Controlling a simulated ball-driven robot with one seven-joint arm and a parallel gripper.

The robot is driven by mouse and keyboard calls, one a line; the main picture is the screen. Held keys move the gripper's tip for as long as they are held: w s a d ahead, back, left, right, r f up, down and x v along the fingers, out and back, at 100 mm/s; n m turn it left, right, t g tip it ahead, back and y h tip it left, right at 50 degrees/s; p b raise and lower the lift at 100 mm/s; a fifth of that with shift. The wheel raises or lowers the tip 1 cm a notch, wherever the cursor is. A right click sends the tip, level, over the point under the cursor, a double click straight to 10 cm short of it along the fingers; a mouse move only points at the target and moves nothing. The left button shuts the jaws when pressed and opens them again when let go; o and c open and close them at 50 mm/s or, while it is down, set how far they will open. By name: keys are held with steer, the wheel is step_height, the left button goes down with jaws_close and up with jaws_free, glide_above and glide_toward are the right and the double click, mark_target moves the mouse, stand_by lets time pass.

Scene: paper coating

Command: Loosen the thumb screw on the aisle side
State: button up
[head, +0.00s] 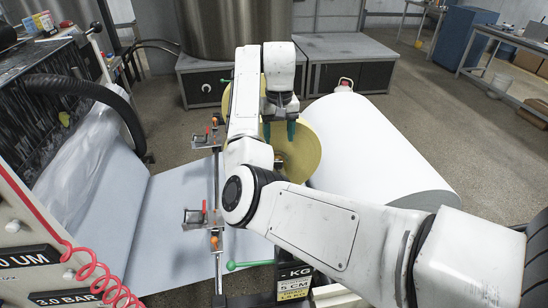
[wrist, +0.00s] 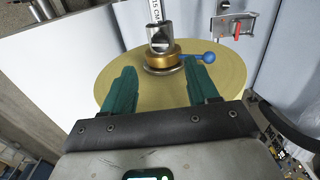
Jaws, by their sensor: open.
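My gripper (head: 279,132) hangs fingers down in front of a yellow disc (head: 302,150) at the end of the white roll. In the wrist view, my gripper (wrist: 161,68) is open and empty, with green fingers apart. Beyond the fingertips, a brass collar (wrist: 162,57) sits around a metal shaft (wrist: 160,36) at the disc's middle. A lever with a blue ball (wrist: 208,57) sticks out to its right, near the right fingertip; I cannot tell if they touch. Small brackets with orange knobs, (head: 214,121) and (head: 214,241), sit along a rod. I cannot tell which part is the thumb screw.
A large white roll (head: 375,150) lies to the right. Pale sheet (head: 170,225) runs down the left to the machine. A green-ended lever (head: 232,266) projects near the front. A metal bracket with a red part (wrist: 237,28) shows at the wrist view's upper right.

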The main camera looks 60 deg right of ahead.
mark_target(278, 162)
step_height(278, 162, down, 6)
steer(key=shift+f+b, duration=0.25)
steer(key=shift+b, duration=0.55)
steer(key=shift+f+p, duration=0.3)
steer(key=shift+f, duration=1)
steer(key=c, duration=1)
